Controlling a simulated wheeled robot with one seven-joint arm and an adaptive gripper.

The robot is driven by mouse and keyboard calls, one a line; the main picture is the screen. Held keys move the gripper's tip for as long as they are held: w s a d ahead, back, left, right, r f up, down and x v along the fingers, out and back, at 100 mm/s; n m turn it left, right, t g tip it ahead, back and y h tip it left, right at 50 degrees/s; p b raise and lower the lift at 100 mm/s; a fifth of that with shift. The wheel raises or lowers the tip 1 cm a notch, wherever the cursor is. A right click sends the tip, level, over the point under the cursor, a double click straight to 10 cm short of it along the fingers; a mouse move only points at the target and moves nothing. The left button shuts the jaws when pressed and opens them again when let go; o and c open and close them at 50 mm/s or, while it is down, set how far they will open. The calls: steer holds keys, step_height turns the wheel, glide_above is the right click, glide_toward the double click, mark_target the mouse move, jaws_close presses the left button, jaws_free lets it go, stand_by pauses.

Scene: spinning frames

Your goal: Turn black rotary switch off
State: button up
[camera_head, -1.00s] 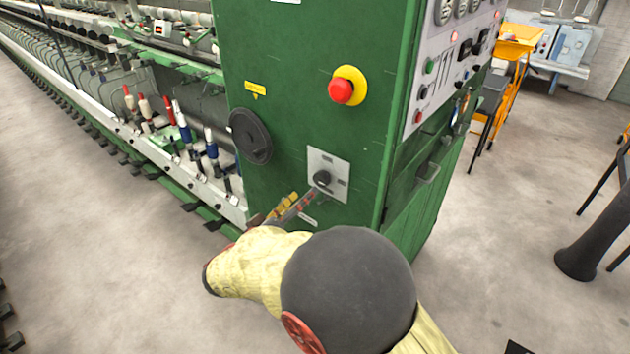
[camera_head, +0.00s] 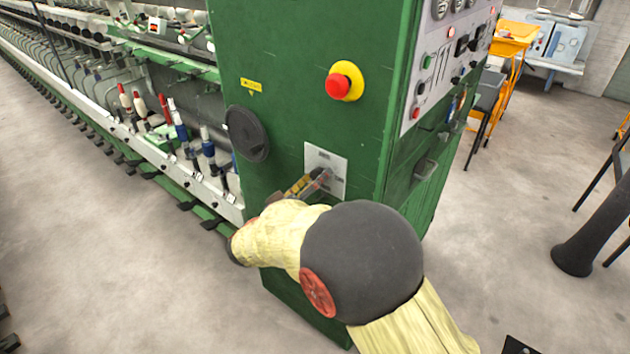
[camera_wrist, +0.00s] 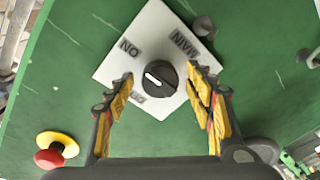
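The black rotary switch (camera_wrist: 161,77) sits on a pale square plate (camera_wrist: 150,30) on the green cabinet. In the wrist view its white pointer mark lies left of the knob's middle. The plate has the labels "ON" and "MAIN" and a lower label partly covered by the knob. My gripper (camera_wrist: 160,84) is open, with one yellow-and-black finger on each side of the knob. I see gaps between fingers and knob; how deep the tips reach is unclear. In the head view my gripper (camera_head: 325,177) lies over the plate (camera_head: 318,155) and hides the knob.
A red emergency button (camera_head: 338,86) on a yellow ring sits above the plate. A round black disc (camera_head: 246,133) is to its left. Spinning bobbins (camera_head: 180,125) stand at left. Bare floor (camera_head: 120,270) lies in front.

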steer(key=shift+c, duration=1.2)
steer(key=c, duration=0.9)
steer(key=shift+n, duration=0.3)
steer(key=shift+r+n+g+h+p, duration=0.15)
steer(key=shift+n+g+p, duration=0.25)
steer(key=shift+n+p, duration=2.5)
steer(key=shift+f+n+g+h+p, duration=0.15)
steer(key=shift+n+g+p, duration=0.3)
steer(key=shift+n, duration=4.75)
